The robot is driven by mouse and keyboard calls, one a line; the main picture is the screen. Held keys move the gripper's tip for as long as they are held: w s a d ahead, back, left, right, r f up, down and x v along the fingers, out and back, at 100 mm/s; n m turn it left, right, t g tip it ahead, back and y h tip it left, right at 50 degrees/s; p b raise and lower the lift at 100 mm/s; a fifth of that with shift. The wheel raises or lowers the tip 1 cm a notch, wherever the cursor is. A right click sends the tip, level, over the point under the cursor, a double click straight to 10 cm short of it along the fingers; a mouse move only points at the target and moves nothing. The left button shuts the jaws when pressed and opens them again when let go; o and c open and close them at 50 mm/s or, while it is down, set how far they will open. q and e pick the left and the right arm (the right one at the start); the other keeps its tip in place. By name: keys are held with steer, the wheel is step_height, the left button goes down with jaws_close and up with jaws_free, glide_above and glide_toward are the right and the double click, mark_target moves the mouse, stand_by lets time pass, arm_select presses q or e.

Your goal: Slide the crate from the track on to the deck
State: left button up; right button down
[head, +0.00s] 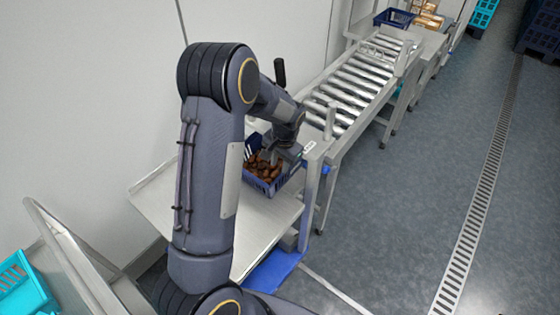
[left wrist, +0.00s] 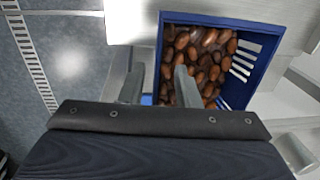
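The blue crate (head: 285,181), full of brown dates, sits at the far end of the metal deck (head: 258,236), close to the near end of the roller track (head: 352,88). My arm partly hides it, and I cannot tell whether part of it still rests on the track. In the left wrist view the crate (left wrist: 250,78) lies below my left gripper (left wrist: 160,88). One finger is over the dates inside, the other outside the wall. The fingers are apart with the wall between them. The left gripper (head: 280,152) is at the crate's rim in the head view. My right gripper is out of view.
A post (head: 331,120) stands by the track's near end. Another blue crate (head: 394,18) and cardboard boxes (head: 427,20) are at the far end. A teal crate (head: 22,288) is at lower left. A wall borders the deck's left; open floor lies right.

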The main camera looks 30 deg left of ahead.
mark_target(277, 186)
arm_select(q)
steer(key=shift+f, duration=0.1)
steer(key=f+b, duration=0.2)
steer(key=f, duration=0.2)
steer(key=a+f+b, duration=0.1)
steer(key=f+b, duration=0.2)
steer(key=f, duration=0.1)
steer(key=f+b, duration=0.2)
steer(key=f, duration=0.1)
steer(key=shift+w+a+f+b, duration=0.1)
steer(key=shift+a+f+b, duration=0.1)
steer(key=shift+f+b, duration=0.2)
jaws_close()
stand_by(0.9)
